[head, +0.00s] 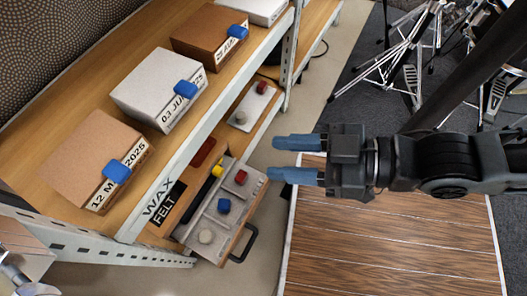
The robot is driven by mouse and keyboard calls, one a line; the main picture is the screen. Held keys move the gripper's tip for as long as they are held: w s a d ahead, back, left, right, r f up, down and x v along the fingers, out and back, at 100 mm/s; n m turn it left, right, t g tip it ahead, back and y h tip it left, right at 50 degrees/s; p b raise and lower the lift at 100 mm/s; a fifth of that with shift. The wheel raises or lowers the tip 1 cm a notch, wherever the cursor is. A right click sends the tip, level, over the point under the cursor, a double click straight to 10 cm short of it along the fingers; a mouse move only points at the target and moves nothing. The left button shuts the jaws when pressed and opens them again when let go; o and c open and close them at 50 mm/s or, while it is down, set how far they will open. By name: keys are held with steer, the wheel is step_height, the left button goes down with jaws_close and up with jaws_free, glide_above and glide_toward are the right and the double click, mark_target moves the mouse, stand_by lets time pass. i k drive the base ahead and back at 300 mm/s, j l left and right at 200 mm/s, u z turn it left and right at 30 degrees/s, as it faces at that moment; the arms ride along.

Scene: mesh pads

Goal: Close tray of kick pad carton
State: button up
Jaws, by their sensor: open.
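A grey tray (207,224) with a wooden front and a black handle (248,243) sticks out from the lower shelf level. It holds a red, a blue and a pale round-headed piece, with a yellow piece near its back. The carton around it is mostly hidden under the upper shelf; I cannot tell for sure that it is the kick pad carton. My gripper (278,159) has two blue fingers, spread apart and empty. In the picture it is to the right of the tray and above the handle, apart from both.
The upper shelf (88,218) bears several boxes, including a brown one (92,160) and a white one (150,85), with blue clips. Another grey tray (245,118) lies farther back. A wooden platform (390,240) is below my arm. Drum stands (415,45) stand at upper right.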

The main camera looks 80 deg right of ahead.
mark_target(203, 213)
steer(key=k+j, duration=0.1)
steer(key=k, duration=0.4)
steer(key=k+j+z, duration=0.1)
steer(key=k, duration=0.4)
steer(key=i+j+u, duration=0.1)
steer(key=j, duration=0.25)
